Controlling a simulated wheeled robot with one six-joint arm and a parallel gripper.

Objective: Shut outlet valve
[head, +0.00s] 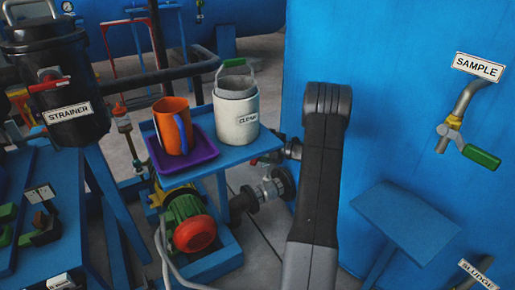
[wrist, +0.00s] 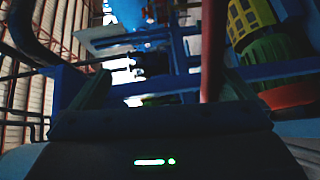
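No valve in view carries an outlet label, so I cannot tell which one is the outlet valve. Pipework with dark flanges and a valve body (head: 268,187) stands beside the pump (head: 188,222), partly hidden behind my arm. A small red part (head: 253,162) shows just above it, under the table edge. My gripper (wrist: 160,98) shows in the wrist view with its two dark fingers wide apart and nothing held between them. A reddish upright bar (wrist: 212,50) shows beyond, near the right finger. In the head view my gripper is hidden.
A strainer (head: 55,85) with a red handle stands left. A sample valve (head: 453,135) with a green handle is on the blue tank (head: 400,70) at right, above a blue shelf (head: 405,222).

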